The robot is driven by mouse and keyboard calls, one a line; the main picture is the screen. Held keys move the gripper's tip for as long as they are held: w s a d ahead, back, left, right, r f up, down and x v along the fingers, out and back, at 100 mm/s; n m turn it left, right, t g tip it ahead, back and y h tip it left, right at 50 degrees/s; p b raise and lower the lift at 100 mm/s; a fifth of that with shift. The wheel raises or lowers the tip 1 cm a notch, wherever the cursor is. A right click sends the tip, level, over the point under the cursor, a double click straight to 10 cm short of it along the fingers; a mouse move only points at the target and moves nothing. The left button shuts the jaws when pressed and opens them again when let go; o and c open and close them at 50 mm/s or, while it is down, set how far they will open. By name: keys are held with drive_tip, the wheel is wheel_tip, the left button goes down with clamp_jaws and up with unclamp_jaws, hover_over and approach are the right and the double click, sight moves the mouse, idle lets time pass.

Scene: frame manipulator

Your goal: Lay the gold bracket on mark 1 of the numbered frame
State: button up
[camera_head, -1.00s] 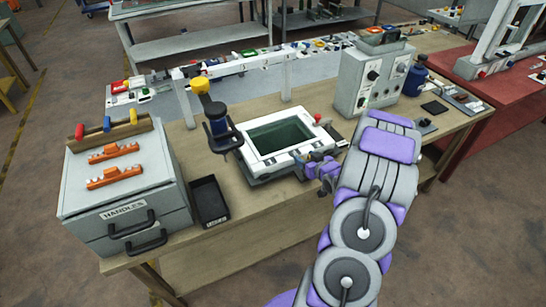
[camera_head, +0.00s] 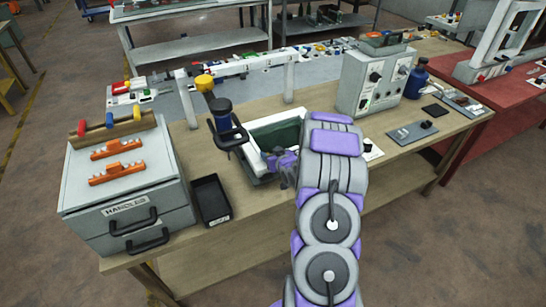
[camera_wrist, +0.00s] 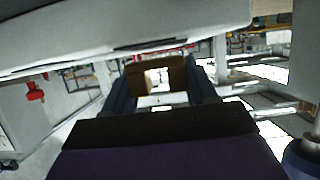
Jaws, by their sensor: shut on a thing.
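My gripper (camera_head: 273,158) is over the near edge of the white rectangular frame (camera_head: 262,122) around a dark green recess on the bench. In the wrist view, my gripper (camera_wrist: 160,92) has its dark fingers on both sides of a brownish-gold block with an opening, the gold bracket (camera_wrist: 134,80), and is shut on it. The bracket cannot be made out in the head view. A white rail on posts (camera_head: 270,58) stands behind. I cannot read a mark 1 on either frame; my arm covers the right part of the white frame.
A black tray (camera_head: 210,198) and a grey handles cabinet (camera_head: 130,205) are further left. A grey control box (camera_head: 372,82) is at the right. The front bench strip is clear.

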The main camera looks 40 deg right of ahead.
drive_tip(key=shift+a+f, duration=0.2)
drive_tip(key=shift+f, duration=0.4)
drive_tip(key=shift+d, duration=0.4)
drive_tip(key=o, duration=0.6)
drive_tip(key=shift+d+f, duration=0.1)
drive_tip(key=shift+d, duration=0.2)
drive_tip(key=shift+o, duration=1)
drive_tip(key=shift+d, duration=0.2)
drive_tip(key=shift+o, duration=1.2)
drive_tip(key=shift+a, duration=0.15)
drive_tip(key=shift+a+r, duration=0.25)
drive_tip(key=shift+a, duration=0.35)
drive_tip(key=p+v, duration=0.1)
drive_tip(key=v, duration=1.1)
drive_tip(key=shift+d+f, duration=0.15)
drive_tip(key=shift+d, duration=0.05)
